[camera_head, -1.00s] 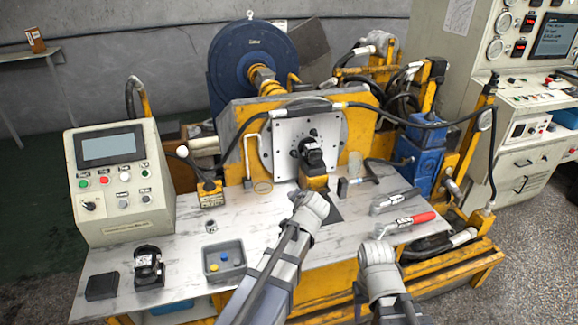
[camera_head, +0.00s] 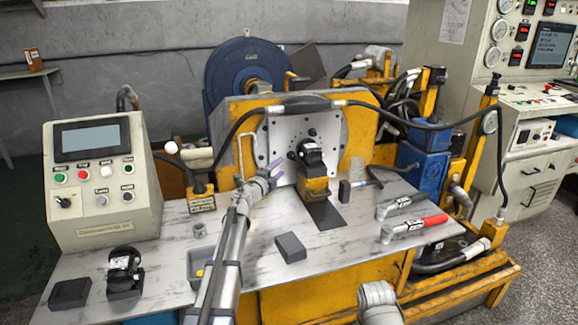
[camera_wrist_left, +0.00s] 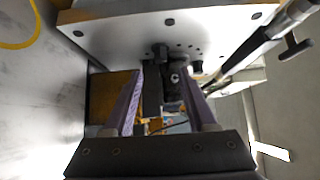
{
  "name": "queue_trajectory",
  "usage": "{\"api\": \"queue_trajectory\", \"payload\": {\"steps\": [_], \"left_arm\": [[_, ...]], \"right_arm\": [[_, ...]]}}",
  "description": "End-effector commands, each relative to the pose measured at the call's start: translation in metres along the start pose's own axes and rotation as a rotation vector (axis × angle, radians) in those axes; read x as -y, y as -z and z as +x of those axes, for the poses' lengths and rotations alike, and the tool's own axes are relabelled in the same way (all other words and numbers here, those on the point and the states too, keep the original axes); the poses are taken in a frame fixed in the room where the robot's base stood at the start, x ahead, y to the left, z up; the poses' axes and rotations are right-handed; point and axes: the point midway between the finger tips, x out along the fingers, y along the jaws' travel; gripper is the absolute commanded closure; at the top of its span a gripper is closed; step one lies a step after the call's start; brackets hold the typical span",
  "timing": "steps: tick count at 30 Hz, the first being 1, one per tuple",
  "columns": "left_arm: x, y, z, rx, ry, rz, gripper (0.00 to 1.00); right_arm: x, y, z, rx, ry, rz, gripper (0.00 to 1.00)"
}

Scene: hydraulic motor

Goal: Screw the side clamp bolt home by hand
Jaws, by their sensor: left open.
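A small black hydraulic motor (camera_head: 312,154) sits on a yellow block (camera_head: 314,187) in front of the white mounting plate (camera_head: 277,134). My left gripper (camera_head: 272,168) is open, just left of the motor and in front of the plate. In the left wrist view its two purple fingers (camera_wrist_left: 163,92) are apart, with the dark motor body (camera_wrist_left: 172,88) behind the gap. A black bolt-like piece (camera_wrist_left: 160,50) shows near the plate edge; I cannot tell if it is the side clamp bolt. Nothing is clearly held. Only part of my right arm shows; its fingers are hidden.
A control box (camera_head: 98,180) stands at the left. A second black motor (camera_head: 124,272), a dark block (camera_head: 290,247) and a grey tray (camera_head: 194,262) are on the table. A red-handled tool (camera_head: 414,227) lies at the right. A black hose arches over the plate.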

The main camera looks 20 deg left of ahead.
Motion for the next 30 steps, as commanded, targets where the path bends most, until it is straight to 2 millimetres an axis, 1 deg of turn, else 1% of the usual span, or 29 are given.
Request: {"api": "queue_trajectory", "payload": {"steps": [5,8,11,18,21,24,30], "left_arm": [[0.001,0.000,0.005,0.001,0.001,-0.001,0.43],[0.001,0.000,0.014,0.001,0.001,-0.002,0.43],[0.001,0.000,0.028,0.001,0.001,-0.002,0.43],[0.001,-0.001,0.065,0.002,0.001,-0.003,0.43],[0.001,0.000,0.075,0.002,0.001,-0.003,0.43],[0.001,0.000,0.079,0.002,0.001,-0.003,0.43],[0.001,0.001,0.078,0.003,0.001,-0.003,0.43]], "right_arm": [[0.000,0.000,-0.001,0.000,0.000,0.000,0.50],[0.000,0.000,-0.001,0.000,0.000,0.000,0.50],[0.000,0.000,-0.001,0.000,0.000,0.000,0.50],[0.000,0.000,-0.001,0.000,0.000,0.000,0.50],[0.000,0.000,-0.001,0.000,0.000,0.000,0.50],[0.000,0.000,-0.001,0.000,0.000,0.000,0.50],[0.000,0.000,-0.001,0.000,0.000,0.000,0.50]]}}
